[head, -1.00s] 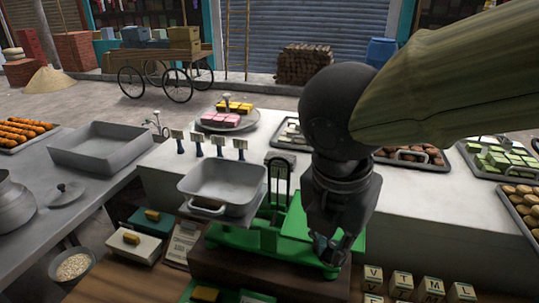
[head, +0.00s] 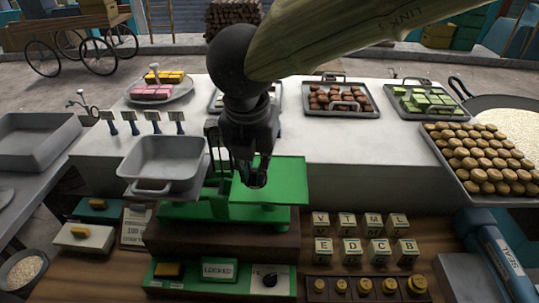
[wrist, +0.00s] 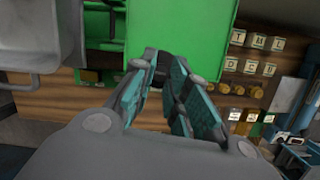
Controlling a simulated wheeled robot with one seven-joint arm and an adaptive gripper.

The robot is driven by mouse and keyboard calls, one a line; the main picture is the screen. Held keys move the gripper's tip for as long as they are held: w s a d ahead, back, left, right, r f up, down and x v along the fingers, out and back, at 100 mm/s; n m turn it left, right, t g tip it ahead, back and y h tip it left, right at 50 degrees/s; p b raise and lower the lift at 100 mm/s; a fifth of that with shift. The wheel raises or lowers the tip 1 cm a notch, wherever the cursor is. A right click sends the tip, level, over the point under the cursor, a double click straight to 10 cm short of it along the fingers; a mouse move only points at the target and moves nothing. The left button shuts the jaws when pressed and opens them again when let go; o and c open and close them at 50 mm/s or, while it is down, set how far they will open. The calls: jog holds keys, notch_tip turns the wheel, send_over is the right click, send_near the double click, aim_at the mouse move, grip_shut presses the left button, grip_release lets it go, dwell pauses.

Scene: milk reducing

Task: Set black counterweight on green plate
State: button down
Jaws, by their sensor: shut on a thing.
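The green plate (head: 288,172) is the flat right-hand pan of the green balance scale (head: 190,212). It also fills the top middle of the wrist view (wrist: 180,25). My gripper (head: 256,179) points down in front of the plate's left part in the head view. Its fingers (wrist: 167,85) are closed on a small dark piece, the black counterweight (wrist: 160,76), mostly hidden between the fingertips. From these views I cannot tell whether the counterweight touches the plate.
A grey metal pan (head: 162,160) sits on the scale's left side, close to my gripper. Letter blocks (head: 366,238) and a row of brass weights (head: 365,287) stand to the right. A "LOCKED" panel (head: 219,270) is in front.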

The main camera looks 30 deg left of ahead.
jog(key=w+p, duration=0.1)
jog(key=w, duration=0.4)
jog(key=shift+f, duration=0.2)
jog(key=shift+w+r+p, duration=0.1)
jog(key=shift+w+p, duration=0.45)
jog(key=shift+w, duration=0.05)
jog(key=shift+s+p+x, duration=0.2)
jog(key=shift+p+x, duration=0.15)
jog(key=shift+x, duration=0.6)
jog(key=shift+s+p+x, duration=0.25)
jog(key=shift+p+x, duration=0.05)
jog(key=shift+x, duration=0.65)
jog(key=shift+d, duration=0.15)
jog(key=shift+d+f, duration=0.1)
jog(key=shift+f, duration=0.15)
jog(key=c, duration=1.4)
grip_release()
jog(key=b+v, duration=0.2)
jog(key=v, duration=1)
jog(key=shift+r+b, duration=0.25)
jog(key=shift+b, duration=0.15)
